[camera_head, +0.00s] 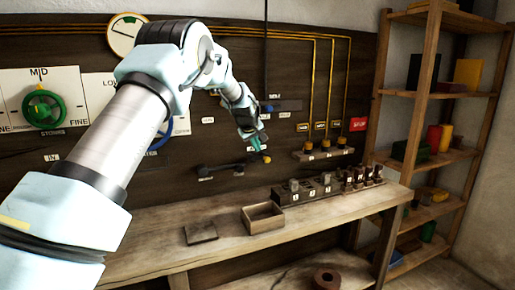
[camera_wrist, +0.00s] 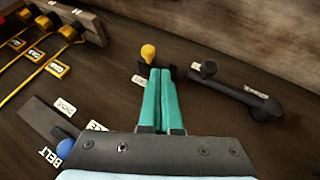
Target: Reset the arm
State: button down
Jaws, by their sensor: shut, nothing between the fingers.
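My arm reaches from the lower left toward the dark wall panel (camera_head: 290,65). My gripper (camera_head: 259,148) is in front of the panel, above the bench. In the wrist view its two teal fingers (camera_wrist: 157,72) lie together with nothing between them. A yellow knob (camera_wrist: 148,52) shows just beyond the fingertips; it also shows in the head view (camera_head: 267,159). I cannot tell whether the fingers touch it.
A black lever (camera_wrist: 250,97) is beside the gripper on the panel. A blue knob (camera_wrist: 65,148) is at lower left in the wrist view. The wooden bench (camera_head: 165,260) holds an open box (camera_head: 263,218) and a rack (camera_head: 312,190). Shelves (camera_head: 425,95) stand at right.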

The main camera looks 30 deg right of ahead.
jog(key=s+a+f+g+y, duration=0.1)
jog(key=s+a+y, duration=0.1)
jog(key=a, duration=1.3)
jog(key=s+a+y, duration=0.2)
jog(key=s+a, duration=0.1)
jog(key=a, duration=1.2)
jog(key=s+a+f+g+y, duration=0.1)
jog(key=s+a+f, duration=0.3)
jog(key=s+a, duration=1.8)
jog(key=shift+s+m+g+y, duration=0.3)
jog(key=shift+s+g, duration=0.1)
jog(key=shift+g, duration=0.5)
jog(key=shift+f, duration=0.1)
